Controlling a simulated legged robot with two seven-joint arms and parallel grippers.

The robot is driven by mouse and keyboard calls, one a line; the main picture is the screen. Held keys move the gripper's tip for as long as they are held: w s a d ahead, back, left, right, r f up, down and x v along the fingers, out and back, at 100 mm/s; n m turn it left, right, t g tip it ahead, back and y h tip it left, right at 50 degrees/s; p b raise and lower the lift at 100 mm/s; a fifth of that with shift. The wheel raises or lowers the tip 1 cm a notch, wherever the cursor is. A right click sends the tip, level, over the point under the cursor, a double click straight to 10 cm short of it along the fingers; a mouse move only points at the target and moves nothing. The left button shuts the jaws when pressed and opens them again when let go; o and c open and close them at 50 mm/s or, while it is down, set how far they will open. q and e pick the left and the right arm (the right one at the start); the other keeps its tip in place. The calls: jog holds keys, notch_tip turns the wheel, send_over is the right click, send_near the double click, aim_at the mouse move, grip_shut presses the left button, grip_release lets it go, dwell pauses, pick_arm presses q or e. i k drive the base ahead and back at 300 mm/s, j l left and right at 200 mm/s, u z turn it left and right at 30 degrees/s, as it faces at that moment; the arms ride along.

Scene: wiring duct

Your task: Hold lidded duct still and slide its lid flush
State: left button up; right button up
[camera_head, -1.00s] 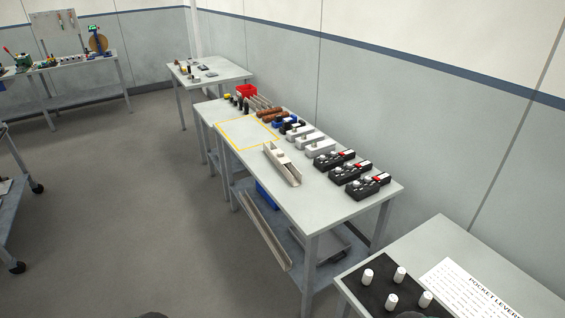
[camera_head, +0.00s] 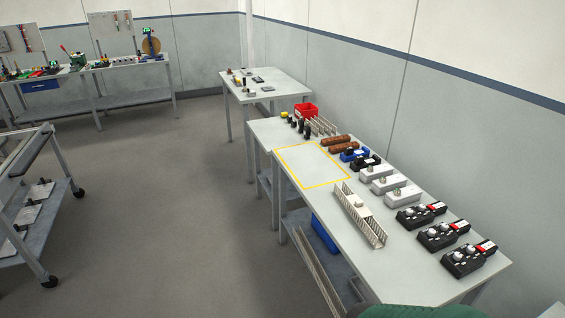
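The lidded duct (camera_head: 361,214) is a long, pale, slotted channel lying on the long grey table (camera_head: 408,272), beside the near end of a yellow outlined rectangle (camera_head: 313,166). A small light block shows on top of it near its middle. How its lid sits along the channel is too small to tell. Neither of my grippers is in view. A dark green rounded shape shows at the bottom edge; I cannot tell what it is.
Black boxes with red and white parts (camera_head: 468,258) stand along the table's right side. Grey boxes (camera_head: 402,196), brown rolls (camera_head: 336,142) and a red bin (camera_head: 306,110) stand farther back. A wheeled cart (camera_head: 40,218) is at left. The floor between is clear.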

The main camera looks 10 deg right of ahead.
aim_at(358, 205)
jog(key=i+u, duration=0.25)
jog(key=i, duration=1.7)
jog(key=i+z, duration=0.5)
jog(key=i+j+z, duration=0.25)
jog(key=z, duration=0.2)
jog(key=i+z, duration=0.2)
jog(key=z, duration=0.25)
jog(key=i+z, duration=0.15)
jog(key=z, duration=0.3)
jog(key=i+z, duration=0.2)
jog(key=z, duration=0.2)
jog(key=i+j+z, duration=0.15)
jog(key=z, duration=0.3)
jog(key=i+j+z, duration=0.15)
jog(key=z, duration=0.3)
jog(key=i+j+z, duration=0.1)
jog(key=j+z, duration=0.15)
jog(key=z, duration=0.2)
